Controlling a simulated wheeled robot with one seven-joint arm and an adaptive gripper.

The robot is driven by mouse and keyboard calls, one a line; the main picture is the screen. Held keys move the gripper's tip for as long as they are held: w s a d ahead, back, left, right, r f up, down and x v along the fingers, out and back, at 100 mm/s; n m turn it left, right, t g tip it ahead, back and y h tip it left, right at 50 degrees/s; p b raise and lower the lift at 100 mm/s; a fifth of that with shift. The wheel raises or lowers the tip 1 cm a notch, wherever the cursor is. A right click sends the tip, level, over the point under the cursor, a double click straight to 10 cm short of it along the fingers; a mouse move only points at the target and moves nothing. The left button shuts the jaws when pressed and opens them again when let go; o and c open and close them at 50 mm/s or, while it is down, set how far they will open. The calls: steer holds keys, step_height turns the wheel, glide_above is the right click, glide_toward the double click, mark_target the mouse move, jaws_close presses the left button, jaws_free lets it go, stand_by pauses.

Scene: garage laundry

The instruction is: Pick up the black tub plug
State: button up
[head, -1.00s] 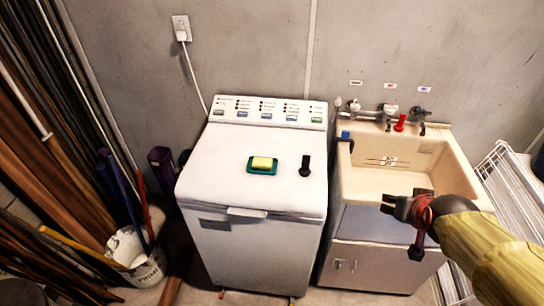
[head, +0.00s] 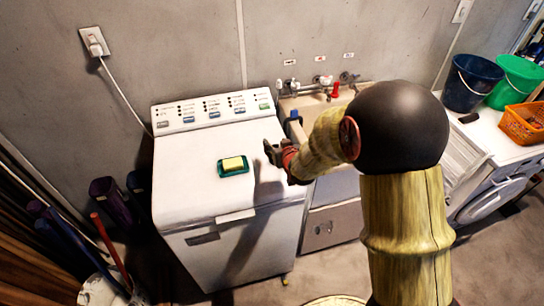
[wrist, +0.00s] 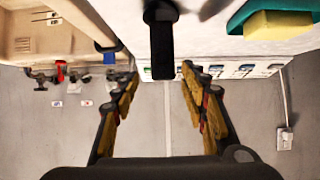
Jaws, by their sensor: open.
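A black piece with a long body and wider head, which I take for the tub plug (wrist: 162,42), is on the white washer lid. It shows at the top middle of the wrist view, between the lines of my fingers and beyond their tips. My gripper (head: 273,156) is open and empty over the right part of the washer. Its two spread fingers show in the wrist view (wrist: 160,76), apart from the plug.
A yellow sponge on a green dish (head: 233,166) lies on the washer lid (head: 190,165), left of my gripper. The sink (head: 300,103), with taps and a red piece (head: 335,90), stands to the right. Buckets (head: 472,83) and an orange basket (head: 523,122) are at far right.

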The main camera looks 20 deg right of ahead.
steer(key=x, duration=0.3)
steer(key=b+x, duration=0.1)
steer(key=x, duration=0.1)
steer(key=shift+s+a+f, duration=0.25)
steer(key=shift+f, duration=0.05)
steer(key=shift+w+f, duration=0.15)
steer(key=shift+w, duration=0.2)
steer(key=shift+c, duration=0.9)
jaws_close()
